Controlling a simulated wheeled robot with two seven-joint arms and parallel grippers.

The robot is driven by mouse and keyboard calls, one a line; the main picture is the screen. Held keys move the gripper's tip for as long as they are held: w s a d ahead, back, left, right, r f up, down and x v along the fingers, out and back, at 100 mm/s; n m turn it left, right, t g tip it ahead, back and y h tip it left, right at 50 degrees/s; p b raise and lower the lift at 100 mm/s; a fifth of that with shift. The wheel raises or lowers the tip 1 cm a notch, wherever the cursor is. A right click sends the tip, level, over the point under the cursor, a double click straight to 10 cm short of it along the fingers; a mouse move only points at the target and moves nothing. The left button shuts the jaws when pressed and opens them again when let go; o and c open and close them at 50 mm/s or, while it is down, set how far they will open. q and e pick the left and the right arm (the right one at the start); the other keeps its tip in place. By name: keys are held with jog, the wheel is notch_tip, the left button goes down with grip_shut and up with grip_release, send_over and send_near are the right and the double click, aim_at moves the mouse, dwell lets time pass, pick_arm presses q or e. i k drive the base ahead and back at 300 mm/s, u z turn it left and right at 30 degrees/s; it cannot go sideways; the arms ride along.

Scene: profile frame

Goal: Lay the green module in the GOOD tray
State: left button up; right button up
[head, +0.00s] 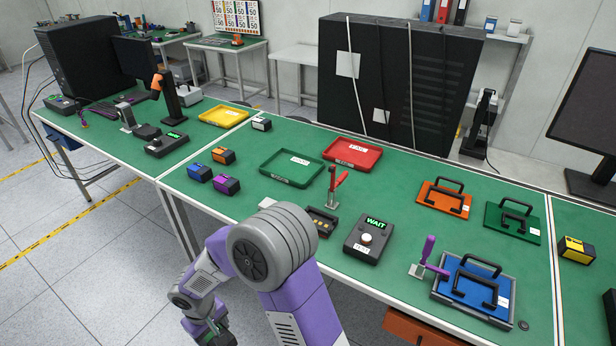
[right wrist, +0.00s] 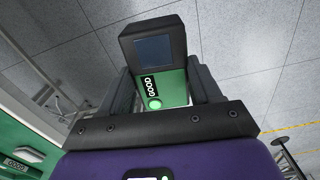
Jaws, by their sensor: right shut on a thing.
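The module (right wrist: 174,86) has a green body, a dark grey end with a dark screen, and a label reading GOOD beside a lit green spot. My right gripper (right wrist: 160,92) is shut on it, one finger on each side. In the head view this gripper (head: 208,334) hangs low at the bottom edge, off the table's front side, over the floor; the module is mostly hidden there. The green tray (head: 274,163) lies on the table, empty apart from a white label. A GOOD label on green shows at lower left in the wrist view. My left gripper is not in view.
A red tray (head: 352,153) stands right behind the green tray. Blue, orange and purple modules (head: 227,184) lie left of it. A red-handled clamp (head: 334,187), a dark socket block (head: 321,222) and a WAIT box (head: 369,240) stand in front and right.

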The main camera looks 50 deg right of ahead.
aim_at(291, 168)
jog(key=z, duration=1.05)
